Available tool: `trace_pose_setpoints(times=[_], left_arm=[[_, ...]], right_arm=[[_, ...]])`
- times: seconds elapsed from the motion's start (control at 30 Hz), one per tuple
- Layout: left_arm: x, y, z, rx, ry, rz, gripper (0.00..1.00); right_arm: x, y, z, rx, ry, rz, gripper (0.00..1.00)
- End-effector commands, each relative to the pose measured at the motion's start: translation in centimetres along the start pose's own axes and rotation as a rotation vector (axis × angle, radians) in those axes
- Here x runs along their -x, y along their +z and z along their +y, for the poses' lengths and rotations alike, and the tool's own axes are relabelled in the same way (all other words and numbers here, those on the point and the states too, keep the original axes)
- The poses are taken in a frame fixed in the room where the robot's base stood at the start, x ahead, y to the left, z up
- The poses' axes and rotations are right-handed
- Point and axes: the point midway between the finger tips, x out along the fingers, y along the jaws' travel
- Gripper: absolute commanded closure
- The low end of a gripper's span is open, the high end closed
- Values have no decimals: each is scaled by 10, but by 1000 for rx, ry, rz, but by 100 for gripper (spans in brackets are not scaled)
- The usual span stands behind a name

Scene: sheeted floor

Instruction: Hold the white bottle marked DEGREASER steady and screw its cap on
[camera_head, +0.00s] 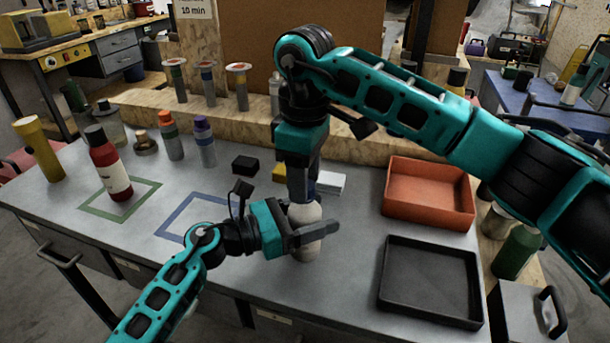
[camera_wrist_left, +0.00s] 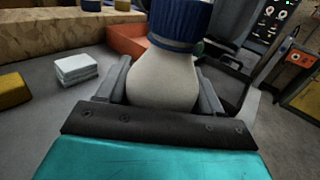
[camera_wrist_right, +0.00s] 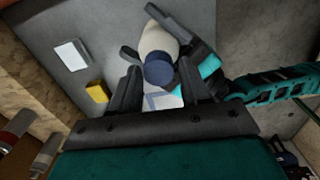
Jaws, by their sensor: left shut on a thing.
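The white bottle (camera_head: 306,246) stands upright on the bench. No lettering can be read on it. My left gripper (camera_head: 314,236) is shut on its body from the left side; in the left wrist view the bottle (camera_wrist_left: 162,80) fills the space between the fingers. A dark blue cap (camera_wrist_left: 180,22) sits on the bottle's top; how tightly it is seated I cannot tell. My right gripper (camera_wrist_right: 163,78) points down from above, its fingers open and apart, with the blue cap (camera_wrist_right: 158,72) showing between them. No contact with the cap shows.
An orange tray (camera_head: 430,214) and a black tray (camera_head: 388,290) lie to the right. A red bottle (camera_head: 108,168) stands inside a green outline at the left. A blue outline (camera_head: 176,222) is left of the white bottle. A white block (camera_head: 331,184) and a black block (camera_head: 245,164) lie behind.

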Motion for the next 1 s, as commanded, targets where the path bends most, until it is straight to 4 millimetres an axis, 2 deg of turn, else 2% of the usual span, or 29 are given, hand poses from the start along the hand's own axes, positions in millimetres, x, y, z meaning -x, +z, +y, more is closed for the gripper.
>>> trace_pose_setpoints(times=[0.03,0.13,0.4,0.77,1.0], left_arm=[[0,-2,0,1,-1,3,100],[0,-1,0,1,-1,2,100],[0,-1,0,0,-2,2,100],[0,-1,0,0,-1,2,100],[0,-1,0,0,-1,2,100]], right_arm=[[0,0,0,0,0,-1,49],[-1,1,1,-1,1,-2,40],[0,1,1,-2,1,-3,40],[41,1,2,-3,2,-2,40],[44,1,1,-3,1,-4,40]])
